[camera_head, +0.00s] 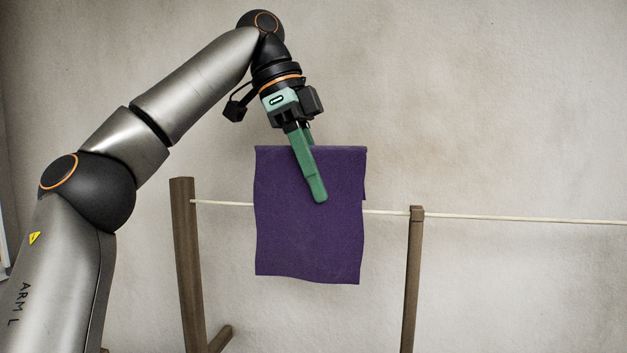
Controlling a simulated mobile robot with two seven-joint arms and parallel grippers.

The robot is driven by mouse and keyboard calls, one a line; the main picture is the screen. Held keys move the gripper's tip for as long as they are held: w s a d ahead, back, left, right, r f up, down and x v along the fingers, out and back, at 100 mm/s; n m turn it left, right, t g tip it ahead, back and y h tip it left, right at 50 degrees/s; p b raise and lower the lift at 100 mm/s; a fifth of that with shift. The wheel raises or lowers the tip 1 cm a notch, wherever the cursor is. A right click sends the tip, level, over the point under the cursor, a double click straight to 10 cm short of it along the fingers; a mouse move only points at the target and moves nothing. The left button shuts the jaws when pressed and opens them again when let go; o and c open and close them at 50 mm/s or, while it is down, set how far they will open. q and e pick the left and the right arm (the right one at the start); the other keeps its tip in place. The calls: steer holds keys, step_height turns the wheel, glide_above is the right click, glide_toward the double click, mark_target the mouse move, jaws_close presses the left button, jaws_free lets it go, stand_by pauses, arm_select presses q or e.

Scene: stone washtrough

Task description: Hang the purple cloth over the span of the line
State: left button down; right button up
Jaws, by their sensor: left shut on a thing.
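The purple cloth (308,235) hangs down in the middle of the head view, its top edge straight and level. My left gripper (317,192) points down and is shut on the cloth near its top; one green finger shows in front of it. The pale line (500,218) runs across from the left post to the right. The cloth's top edge is above the line, and its front hides part of the line. A short rear layer shows at the cloth's right edge. Whether the line runs between the layers is hidden. My right gripper is out of view.
A brown wooden post (187,270) stands at the left end of the line, with a slanted brace (221,338) at its foot. A thinner post (411,280) stands right of the cloth. The plain wall (520,100) is behind. The line right of the thinner post is bare.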

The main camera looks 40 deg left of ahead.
mark_target(320, 230)
arm_select(q)
steer(key=shift+w+a+f, duration=0.1)
steer(key=shift+w+a, duration=0.2)
steer(key=shift+w, duration=0.2)
steer(key=shift+w+a, duration=0.25)
steer(key=shift+w, duration=0.2)
steer(key=shift+f+b, duration=2.7)
steer(key=shift+f, duration=1.2)
steer(key=c, duration=0.6)
jaws_free()
steer(key=shift+s, duration=0.1)
